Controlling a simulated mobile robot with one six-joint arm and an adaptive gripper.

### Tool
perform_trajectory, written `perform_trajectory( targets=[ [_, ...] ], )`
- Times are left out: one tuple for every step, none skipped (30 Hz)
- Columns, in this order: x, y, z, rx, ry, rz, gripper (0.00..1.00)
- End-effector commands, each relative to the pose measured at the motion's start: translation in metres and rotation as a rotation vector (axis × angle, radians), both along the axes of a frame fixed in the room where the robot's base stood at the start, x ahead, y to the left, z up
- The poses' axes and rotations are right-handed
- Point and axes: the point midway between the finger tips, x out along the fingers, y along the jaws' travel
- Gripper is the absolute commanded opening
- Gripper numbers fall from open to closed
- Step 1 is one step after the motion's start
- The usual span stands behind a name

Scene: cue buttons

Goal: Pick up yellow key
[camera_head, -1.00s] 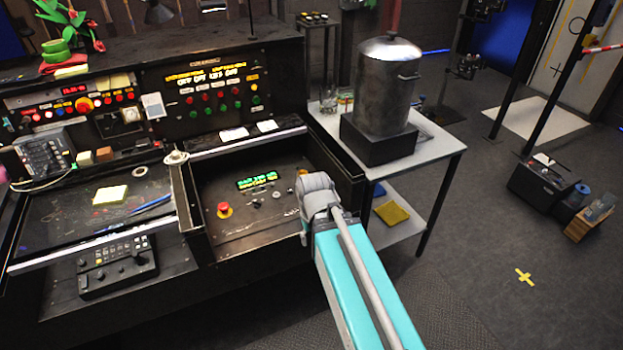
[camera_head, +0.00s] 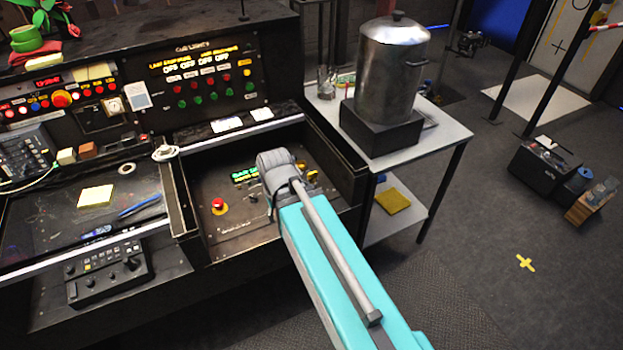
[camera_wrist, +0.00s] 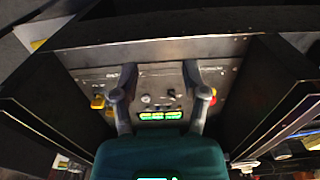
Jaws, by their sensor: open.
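A small yellow piece (camera_head: 313,174), likely the yellow key, shows at the right of the recessed console panel (camera_head: 235,228), just right of my wrist. In the wrist view a yellow piece (camera_wrist: 98,102) sits on the left of the panel, outside my left finger; its shape is too small to tell. My gripper (camera_wrist: 160,72) is open and empty over the panel, fingers apart, with small dark knobs and a green lit display (camera_wrist: 160,115) between them. In the head view my wrist hides the fingers and part of the panel.
A red button (camera_head: 218,204) on a yellow base sits left on the panel. Dark raised walls (camera_head: 330,150) enclose the recess. A side table (camera_head: 455,130) with a large metal pot (camera_head: 390,70) stands to the right. The floor (camera_head: 480,230) at right is mostly open.

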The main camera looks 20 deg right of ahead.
Motion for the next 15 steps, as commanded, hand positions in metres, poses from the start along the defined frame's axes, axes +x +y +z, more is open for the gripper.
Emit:
perform_trajectory(
  targets=[
    [0.000, 0.000, 0.000, 0.000, 0.000, 0.000, 0.57],
    [0.000, 0.000, 0.000, 0.000, 0.000, 0.000, 0.57],
    [0.000, 0.000, 0.000, 0.000, 0.000, 0.000, 0.57],
    [0.000, 0.000, 0.000, 0.000, 0.000, 0.000, 0.57],
    [0.000, 0.000, 0.000, 0.000, 0.000, 0.000, 0.57],
    [0.000, 0.000, 0.000, 0.000, 0.000, 0.000, 0.57],
    [0.000, 0.000, 0.000, -0.001, 0.000, 0.001, 0.57],
    [0.001, 0.000, -0.001, -0.002, 0.000, 0.003, 0.57],
    [0.002, -0.001, -0.002, -0.005, 0.000, 0.007, 0.57],
    [0.003, -0.001, -0.003, -0.008, 0.000, 0.012, 0.57],
    [0.004, -0.002, -0.004, -0.013, 0.000, 0.018, 0.57],
    [0.006, -0.003, -0.007, -0.021, 0.001, 0.030, 0.57],
    [0.009, -0.005, -0.009, -0.031, 0.001, 0.042, 0.57],
    [0.011, -0.006, -0.012, -0.041, 0.002, 0.057, 0.57],
    [0.016, -0.002, -0.016, -0.058, 0.003, 0.082, 0.57]
  ],
)
